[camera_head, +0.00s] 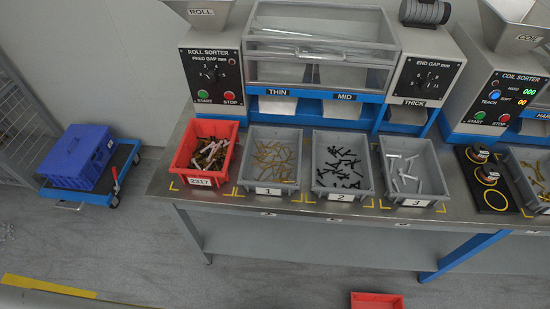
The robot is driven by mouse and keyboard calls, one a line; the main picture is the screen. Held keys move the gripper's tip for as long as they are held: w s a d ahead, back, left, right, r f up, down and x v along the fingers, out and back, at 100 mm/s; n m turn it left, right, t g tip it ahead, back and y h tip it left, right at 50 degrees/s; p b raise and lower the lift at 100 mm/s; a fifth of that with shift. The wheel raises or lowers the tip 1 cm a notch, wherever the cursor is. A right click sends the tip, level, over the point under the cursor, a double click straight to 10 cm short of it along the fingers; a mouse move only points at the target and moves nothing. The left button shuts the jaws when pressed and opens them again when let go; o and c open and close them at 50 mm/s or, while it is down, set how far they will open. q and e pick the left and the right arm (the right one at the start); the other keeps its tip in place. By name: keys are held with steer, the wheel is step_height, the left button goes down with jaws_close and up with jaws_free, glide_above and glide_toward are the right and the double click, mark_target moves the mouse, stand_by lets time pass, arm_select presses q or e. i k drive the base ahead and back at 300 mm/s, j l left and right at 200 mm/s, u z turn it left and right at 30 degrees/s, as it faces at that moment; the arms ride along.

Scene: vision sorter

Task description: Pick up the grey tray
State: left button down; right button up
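Three grey trays stand in a row on the metal bench, and which one is meant I cannot tell. Grey tray 1 (294,188) holds brass-coloured screws. Grey tray 2 (318,186) holds black screws. Grey tray 3 (435,178) holds several silver pieces. Each has a number label on its front. Part of another grey tray (511,163) with brass-coloured pieces shows at the right edge. Neither of my grippers is in view.
A red bin (228,171) labelled 2317 stands left of tray 1 on the bench (270,206). The roll sorter (212,92) and coil sorter (490,112) stand behind. A blue crate (78,157) sits on a cart; another red bin (376,301) is low in front.

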mark_target(270, 163)
steer(key=k+z, duration=0.35)
steer(key=k+l+z, duration=0.5)
steer(key=k+z, duration=0.2)
steer(key=k, duration=0.1)
